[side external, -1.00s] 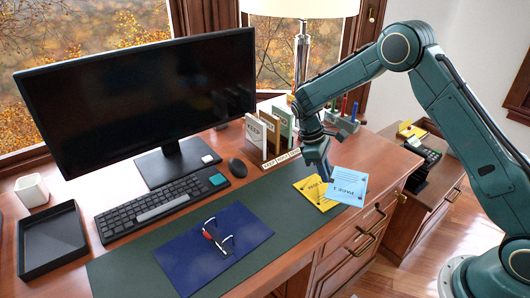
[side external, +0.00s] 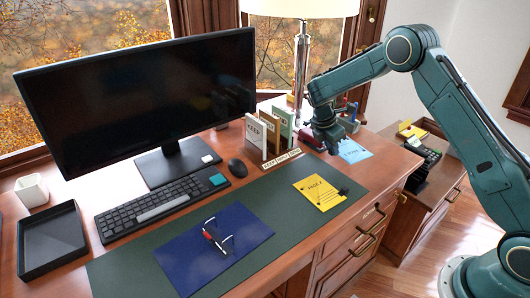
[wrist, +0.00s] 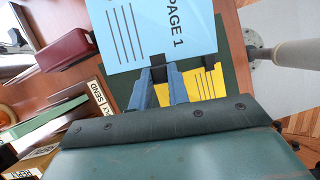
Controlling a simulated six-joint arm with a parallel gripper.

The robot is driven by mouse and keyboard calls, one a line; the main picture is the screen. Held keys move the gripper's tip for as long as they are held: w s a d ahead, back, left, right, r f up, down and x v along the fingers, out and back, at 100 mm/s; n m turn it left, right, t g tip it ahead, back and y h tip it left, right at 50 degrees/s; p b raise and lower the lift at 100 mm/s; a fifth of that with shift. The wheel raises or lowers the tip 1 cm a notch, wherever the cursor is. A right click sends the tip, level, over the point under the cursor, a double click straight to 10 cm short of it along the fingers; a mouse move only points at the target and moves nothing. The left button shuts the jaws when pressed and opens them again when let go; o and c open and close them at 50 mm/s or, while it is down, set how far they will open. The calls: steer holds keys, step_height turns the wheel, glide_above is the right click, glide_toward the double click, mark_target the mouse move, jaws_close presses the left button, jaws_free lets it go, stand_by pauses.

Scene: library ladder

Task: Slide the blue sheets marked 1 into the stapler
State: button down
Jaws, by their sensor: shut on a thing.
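The blue sheets (side external: 354,151) are held level-looking above the right end of the desk. In the wrist view the blue sheets (wrist: 150,30) read "PAGE 1" and reach away from my fingers. My gripper (side external: 331,148) is shut on their near edge, and its fingertips (wrist: 160,76) show there too. A dark red object (side external: 312,139), seemingly the stapler, sits just left of my gripper and is partly hidden by it. It also shows in the wrist view (wrist: 65,48), left of the sheets and apart from them.
A yellow sheet (side external: 318,192) lies on the green mat (side external: 262,193). Upright files labelled KEEP (side external: 256,135) and SEND stand left of my gripper. The lamp (side external: 301,65) rises at the back.

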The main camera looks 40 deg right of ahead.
steer(key=shift+w+d+r+n+t, duration=0.1)
steer(key=shift+w+d+n+t, duration=0.15)
steer(key=shift+d+n, duration=0.25)
steer(key=shift+w+d+r+n+t, duration=0.1)
steer(key=shift+w+d+n+t, duration=0.1)
steer(key=shift+d+n, duration=0.25)
steer(key=shift+f, duration=0.2)
steer(key=shift+f, duration=2.35)
steer(key=shift+w+f, duration=0.25)
steer(key=shift+f, duration=0.5)
steer(key=shift+w+f, duration=0.3)
steer(key=shift+f, duration=0.5)
steer(key=shift+w+f, duration=0.25)
steer(key=shift+f, duration=0.5)
steer(key=shift+w, duration=2.85)
steer(key=shift+w, duration=0.1)
steer(key=c, duration=1.3)
jaws_free()
steer(key=shift+o, duration=0.2)
